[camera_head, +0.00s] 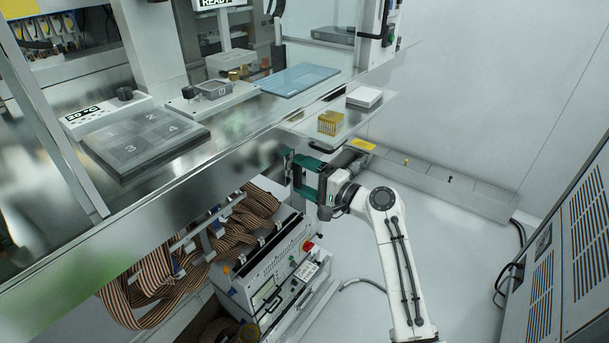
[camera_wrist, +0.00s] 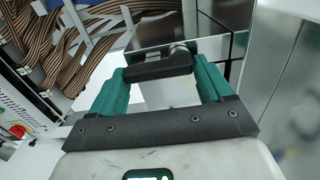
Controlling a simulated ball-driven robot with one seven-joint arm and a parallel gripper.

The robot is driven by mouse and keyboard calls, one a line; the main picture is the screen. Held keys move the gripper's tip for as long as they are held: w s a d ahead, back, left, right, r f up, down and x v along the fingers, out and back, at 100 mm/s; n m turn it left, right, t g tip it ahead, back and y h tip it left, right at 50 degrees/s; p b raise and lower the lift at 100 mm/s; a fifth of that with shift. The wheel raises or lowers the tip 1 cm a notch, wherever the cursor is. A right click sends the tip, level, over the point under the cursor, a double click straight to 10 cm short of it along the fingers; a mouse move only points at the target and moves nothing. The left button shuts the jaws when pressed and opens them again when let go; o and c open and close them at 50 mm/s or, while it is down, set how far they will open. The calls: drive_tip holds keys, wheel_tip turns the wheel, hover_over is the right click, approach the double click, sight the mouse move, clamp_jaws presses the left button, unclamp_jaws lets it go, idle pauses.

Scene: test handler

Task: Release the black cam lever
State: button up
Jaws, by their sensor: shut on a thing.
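In the head view my gripper (camera_head: 298,172) is at the front edge of the steel bench, below the bench top. The lever is too small and too shaded there to make out clearly.
Ribbon cables (camera_head: 225,225) hang under the bench, left of my gripper. A white control box (camera_head: 275,275) with a red button stands below.

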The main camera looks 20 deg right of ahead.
drive_tip(key=shift+d+f, duration=0.15)
drive_tip(key=shift+f, duration=0.15)
drive_tip(key=o, duration=0.8)
drive_tip(key=shift+o, duration=0.8)
drive_tip(key=shift+r, duration=0.15)
drive_tip(key=v, duration=1)
drive_tip(key=shift+s+d+b, duration=0.15)
drive_tip(key=shift+s+b, duration=0.2)
drive_tip(key=shift+b, duration=0.1)
